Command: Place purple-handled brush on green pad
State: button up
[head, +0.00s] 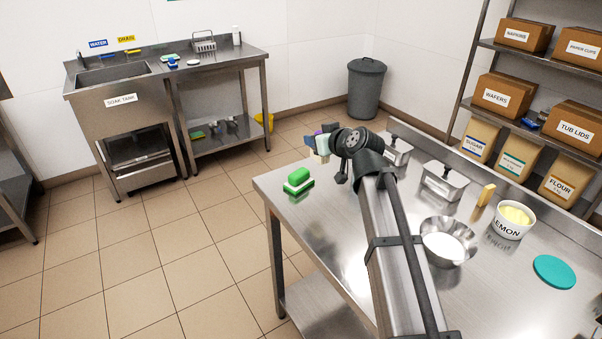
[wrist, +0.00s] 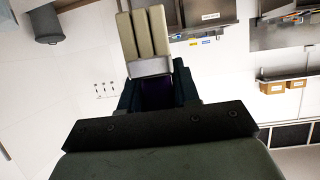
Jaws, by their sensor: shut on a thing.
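My gripper (head: 320,143) is raised above the far left end of the steel table in the head view. In the wrist view its dark fingers (wrist: 158,98) are shut on the purple-handled brush (wrist: 148,35), whose cream bristles point away from the fingers. Only a little of the purple handle shows between the fingers. A flat, round teal-green pad (head: 554,271) lies bare on the table at the right.
Stocked shelves (head: 540,53) stand behind. A soak tank (head: 120,100) stands across the floor.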

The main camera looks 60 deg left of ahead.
jog(key=a+r+n+g, duration=0.2)
jog(key=a+n+g, duration=0.1)
jog(key=a, duration=0.5)
jog(key=n+g, duration=0.2)
jog(key=g, duration=0.1)
send_over(296, 171)
jog(key=shift+h, duration=0.4)
jog(key=shift+a+f, duration=0.15)
jog(key=shift+f, duration=2.3)
jog(key=shift+a+f, duration=0.15)
jog(key=shift+f, duration=2.3)
jog(key=shift+f, duration=0.15)
jog(key=o, duration=1)
jog(key=shift+o, duration=0.2)
jog(key=shift+d+r, duration=0.2)
jog(key=shift+r, duration=0.05)
jog(key=v, duration=1.1)
jog(key=shift+d+r, duration=0.15)
jog(key=shift+d, duration=0.05)
jog(key=shift+w, duration=0.1)
